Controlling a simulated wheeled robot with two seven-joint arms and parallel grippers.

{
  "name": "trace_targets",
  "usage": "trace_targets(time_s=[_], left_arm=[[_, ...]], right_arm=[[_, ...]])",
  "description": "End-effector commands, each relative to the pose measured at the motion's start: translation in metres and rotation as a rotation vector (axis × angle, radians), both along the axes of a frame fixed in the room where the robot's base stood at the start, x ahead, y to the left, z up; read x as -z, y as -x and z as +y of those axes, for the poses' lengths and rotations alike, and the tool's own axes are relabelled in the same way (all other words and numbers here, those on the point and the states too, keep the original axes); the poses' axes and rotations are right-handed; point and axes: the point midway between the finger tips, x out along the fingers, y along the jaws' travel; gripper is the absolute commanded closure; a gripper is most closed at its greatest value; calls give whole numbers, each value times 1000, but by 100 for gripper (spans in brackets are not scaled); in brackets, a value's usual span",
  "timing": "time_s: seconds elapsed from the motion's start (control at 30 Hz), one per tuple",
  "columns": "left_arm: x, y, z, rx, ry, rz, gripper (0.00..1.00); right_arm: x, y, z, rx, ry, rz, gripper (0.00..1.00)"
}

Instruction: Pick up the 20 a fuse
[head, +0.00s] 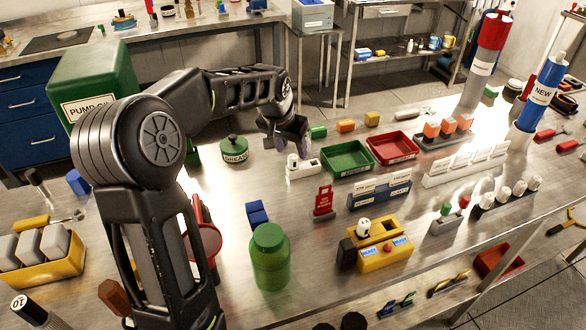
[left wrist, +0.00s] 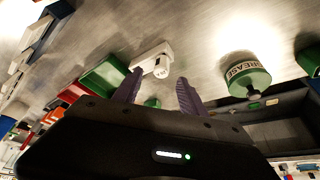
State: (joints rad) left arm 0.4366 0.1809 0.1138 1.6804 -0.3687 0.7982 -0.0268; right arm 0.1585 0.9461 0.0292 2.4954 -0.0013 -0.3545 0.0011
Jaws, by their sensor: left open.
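No label reading 20 A can be made out, so I cannot tell for certain which thing is the 20 A fuse. Three small blocks lie in a row behind the trays: a green block (head: 317,131), an orange block (head: 345,126) and a yellow block (head: 372,118). My left gripper (head: 297,147) has purple fingers and hangs left of the green block, above a white fitting (head: 302,169). In the left wrist view, the left gripper (left wrist: 158,88) has its fingers apart with nothing held between them. The white fitting (left wrist: 152,60) lies beyond the fingertips. My right gripper is out of view.
A green tray (head: 347,171) and a red tray (head: 416,148) stand right of the gripper. A green grease pot (head: 234,152) stands to its left. A rack with orange tops (head: 443,136) is farther right. Bare table lies in front of the grease pot.

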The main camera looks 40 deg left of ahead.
Motion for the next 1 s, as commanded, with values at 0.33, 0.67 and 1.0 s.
trace_targets(time_s=[0.33,0.67,1.0], left_arm=[[25,-8,2,1,3,5,51],[49,-18,5,0,0,-1,51],[49,-17,5,0,0,0,51]], right_arm=[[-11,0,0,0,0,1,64],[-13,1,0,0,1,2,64],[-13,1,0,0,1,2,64]])
